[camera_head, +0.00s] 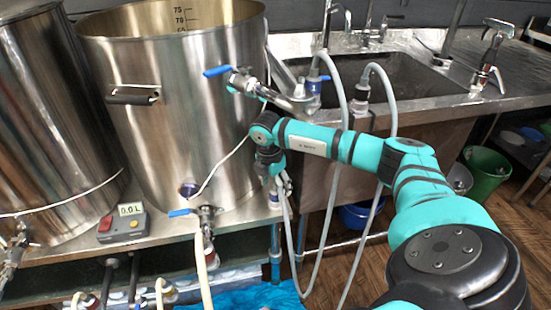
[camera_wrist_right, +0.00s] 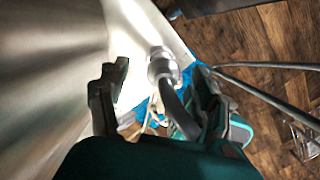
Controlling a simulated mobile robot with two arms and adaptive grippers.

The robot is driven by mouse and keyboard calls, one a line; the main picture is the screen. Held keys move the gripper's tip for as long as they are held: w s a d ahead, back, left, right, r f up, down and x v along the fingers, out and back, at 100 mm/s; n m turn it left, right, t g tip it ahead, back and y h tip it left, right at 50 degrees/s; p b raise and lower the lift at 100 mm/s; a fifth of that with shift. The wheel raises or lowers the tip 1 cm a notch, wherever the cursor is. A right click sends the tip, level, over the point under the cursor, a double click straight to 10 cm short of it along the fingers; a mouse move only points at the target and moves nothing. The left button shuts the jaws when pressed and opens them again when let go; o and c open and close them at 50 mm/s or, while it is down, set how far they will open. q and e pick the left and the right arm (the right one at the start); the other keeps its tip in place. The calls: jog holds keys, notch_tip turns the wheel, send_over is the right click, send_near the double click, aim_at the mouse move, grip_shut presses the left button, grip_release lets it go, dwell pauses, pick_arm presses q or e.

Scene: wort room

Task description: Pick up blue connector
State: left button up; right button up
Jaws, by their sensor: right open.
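My right gripper (camera_head: 275,180) points down beside the large steel kettle, over the front edge of the steel bench. Just below its fingertips stands a small blue-purple connector (camera_head: 275,199). In the right wrist view the gripper (camera_wrist_right: 160,70) is open, one finger on each side of a silvery hose fitting (camera_wrist_right: 163,66) with a grey hose. This appears to be the same connector; its blue part is hard to see there. Whether the fingers touch it I cannot tell. Other blue connectors sit at the upper valve outlet (camera_head: 314,84) and on the kettle wall (camera_head: 188,190). My left gripper is out of view.
The kettle (camera_head: 160,120) stands close to the left of my gripper. Grey hoses (camera_head: 335,180) hang to its right, in front of the sink bench. A control box (camera_head: 122,222) reading 0.0 L and a blue-handled valve (camera_head: 207,213) are left on the bench.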

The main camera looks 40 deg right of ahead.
aim_at(277, 195)
jog(key=f, duration=0.4)
jog(key=shift+s+d+f+b, duration=0.2)
jog(key=shift+d+f+b, duration=0.15)
jog(key=shift+d+b, duration=0.05)
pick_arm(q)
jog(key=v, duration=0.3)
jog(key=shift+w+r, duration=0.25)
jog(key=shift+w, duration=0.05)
pick_arm(e)
grip_shut()
